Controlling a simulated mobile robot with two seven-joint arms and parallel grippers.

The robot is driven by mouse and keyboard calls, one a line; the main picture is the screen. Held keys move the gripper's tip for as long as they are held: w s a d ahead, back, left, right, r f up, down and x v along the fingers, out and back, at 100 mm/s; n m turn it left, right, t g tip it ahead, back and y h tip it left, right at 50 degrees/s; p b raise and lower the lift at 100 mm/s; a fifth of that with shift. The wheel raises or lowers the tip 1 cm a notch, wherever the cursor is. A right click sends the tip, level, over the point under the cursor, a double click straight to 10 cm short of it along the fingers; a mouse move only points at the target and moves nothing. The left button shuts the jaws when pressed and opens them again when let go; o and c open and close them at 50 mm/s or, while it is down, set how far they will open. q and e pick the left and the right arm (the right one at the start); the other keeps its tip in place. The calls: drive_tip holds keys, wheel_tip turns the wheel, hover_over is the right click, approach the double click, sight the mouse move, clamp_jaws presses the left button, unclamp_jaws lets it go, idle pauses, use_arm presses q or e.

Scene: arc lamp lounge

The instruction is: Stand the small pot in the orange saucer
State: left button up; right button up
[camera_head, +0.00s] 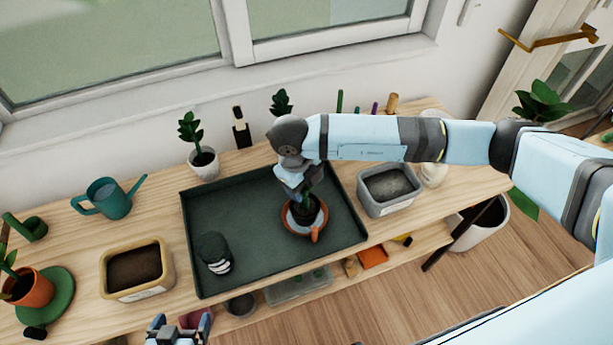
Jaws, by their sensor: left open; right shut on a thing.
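The orange saucer (291,232) is on the dark green tray, towards its right side. A small pot (316,236) with dark soil and a green plant is at the saucer, under my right gripper (303,197). My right gripper is shut on the small pot and covers part of the plant. I cannot tell whether the pot's base touches the saucer. My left gripper (180,327) is open and empty at the bottom edge of the view, in front of the table.
The dark green tray (240,257) also holds a dark cylindrical object (214,253). A tan soil box (136,269) and teal watering can (108,198) stand left of it, a grey box (389,190) right. A white potted plant (203,163) stands behind. The tray's middle is clear.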

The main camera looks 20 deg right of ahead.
drive_tip(key=shift+w+d+f, duration=0.1)
drive_tip(key=shift+w+f, duration=0.2)
drive_tip(key=shift+f, duration=0.15)
drive_tip(key=shift+w+d, duration=0.1)
drive_tip(key=shift+w, duration=0.1)
drive_tip(key=shift+s, duration=0.4)
drive_tip(key=shift+a, duration=0.2)
drive_tip(key=o, duration=0.9)
drive_tip(key=shift+o, duration=1.2)
drive_tip(key=shift+w+d+f, duration=0.1)
drive_tip(key=shift+w+f, duration=0.05)
use_arm(q)
drive_tip(key=shift+w+d+f, duration=0.15)
drive_tip(key=shift+w+f, duration=0.05)
drive_tip(key=shift+w, duration=0.4)
drive_tip(key=shift+r, duration=0.1)
